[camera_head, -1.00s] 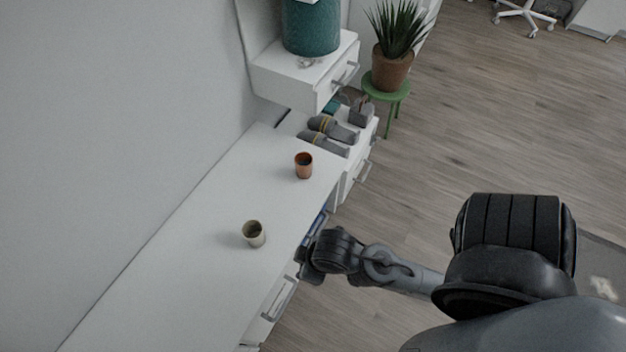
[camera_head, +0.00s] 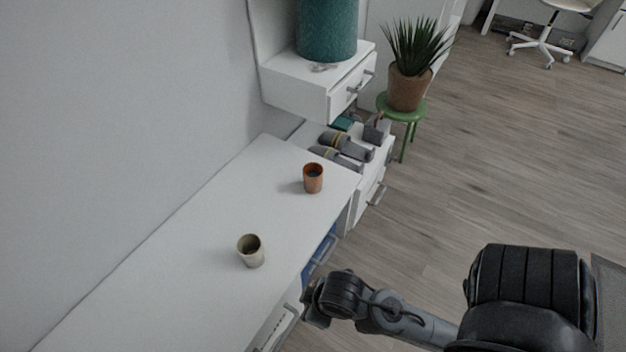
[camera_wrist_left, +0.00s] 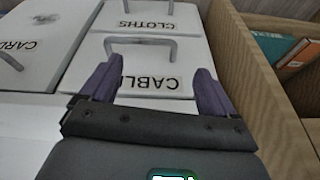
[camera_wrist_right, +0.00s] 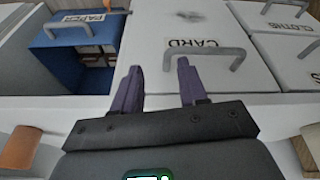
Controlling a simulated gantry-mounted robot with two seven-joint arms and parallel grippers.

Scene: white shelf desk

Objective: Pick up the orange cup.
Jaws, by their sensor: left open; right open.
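The orange cup (camera_head: 313,178) stands upright on the white desk top (camera_head: 200,235), near its far end, in the head view. My right arm reaches in from the lower right there; its wrist is beside the desk's front edge, below and apart from the cup, and its fingers are hard to make out. In the right wrist view my right gripper (camera_wrist_right: 159,68) is open and empty, facing labelled white drawers. In the left wrist view my left gripper (camera_wrist_left: 158,70) is open and empty, also facing labelled drawers.
A beige cup (camera_head: 251,251) stands nearer on the desk. A blue drawer (camera_wrist_right: 85,60) is open at the front. Slippers (camera_head: 345,147), a teal container (camera_head: 327,30) on a shelf unit and a potted plant (camera_head: 408,85) are beyond. The desk between the cups is clear.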

